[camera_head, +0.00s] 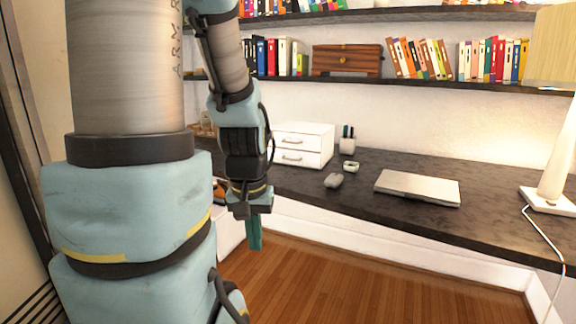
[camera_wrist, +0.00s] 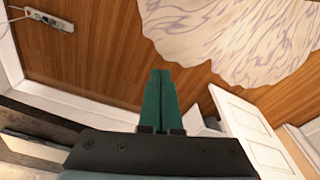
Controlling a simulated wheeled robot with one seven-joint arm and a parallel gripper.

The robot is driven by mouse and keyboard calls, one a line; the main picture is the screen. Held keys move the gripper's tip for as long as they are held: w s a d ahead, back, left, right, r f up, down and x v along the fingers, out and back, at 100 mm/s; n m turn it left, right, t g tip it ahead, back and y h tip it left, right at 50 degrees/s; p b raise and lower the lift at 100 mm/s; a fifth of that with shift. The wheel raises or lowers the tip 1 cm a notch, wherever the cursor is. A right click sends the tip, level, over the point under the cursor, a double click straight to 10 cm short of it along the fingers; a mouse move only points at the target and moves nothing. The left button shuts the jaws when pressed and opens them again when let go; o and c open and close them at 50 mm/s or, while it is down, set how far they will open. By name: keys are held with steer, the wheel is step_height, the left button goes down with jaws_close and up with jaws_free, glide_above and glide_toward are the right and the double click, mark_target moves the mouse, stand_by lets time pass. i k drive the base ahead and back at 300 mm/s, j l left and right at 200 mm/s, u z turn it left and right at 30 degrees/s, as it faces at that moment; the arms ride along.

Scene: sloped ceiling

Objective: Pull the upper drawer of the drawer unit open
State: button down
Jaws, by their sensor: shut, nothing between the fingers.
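The white drawer unit (camera_head: 318,147) stands on the dark desk behind my arm. It has two drawers, each with a small metal handle. The upper drawer (camera_head: 292,141) looks shut, and so does the lower drawer (camera_head: 291,158). My gripper (camera_head: 254,248) hangs down in front of the desk edge, lower than the unit and to its left, apart from it. Its teal fingers (camera_wrist: 160,74) are shut together and empty, pointing at the floor. The wrist view does not clearly show the drawer unit.
The desk (camera_head: 365,212) also holds a laptop (camera_head: 418,188), a mouse (camera_head: 334,181), a small white dish (camera_head: 351,166), a pen cup (camera_head: 347,146) and a lamp (camera_head: 552,195). Bookshelves hang above. Below are wooden floor (camera_head: 310,280), a pale rug (camera_wrist: 230,35) and a power strip (camera_wrist: 50,19).

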mark_target(304, 142)
steer(key=i+u, duration=0.1)
steer(key=i, duration=1.85)
